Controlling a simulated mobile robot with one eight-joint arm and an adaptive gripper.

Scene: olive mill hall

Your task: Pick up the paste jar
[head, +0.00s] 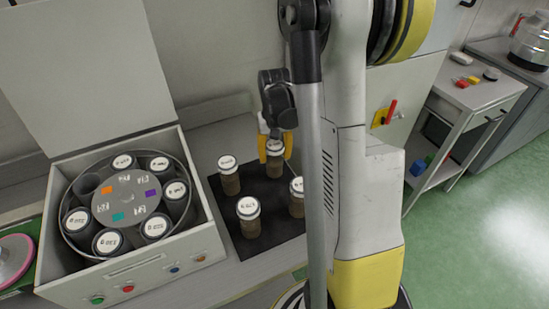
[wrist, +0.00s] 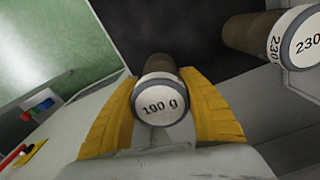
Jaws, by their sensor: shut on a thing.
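Brown paste jars with white lids stand on a black mat (head: 232,200) in the head view. The back-right paste jar (head: 275,156) is between the yellow fingers of my gripper (head: 275,147). In the wrist view this jar (wrist: 163,100) has a lid reading "190 g", and my gripper (wrist: 162,92) is shut on it from both sides. I cannot tell whether its base touches the mat. Other jars stand at the back left (head: 229,176), the front (head: 249,217) and the right (head: 297,196), the last partly hidden by my arm. Another jar (wrist: 262,35) reads "230" in the wrist view.
A white machine (head: 150,272) with an open lid and a round carousel of lidded jars stands left of the mat. A trolley (head: 478,95) with small coloured things stands at the right. Green floor (head: 470,220) is clear there.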

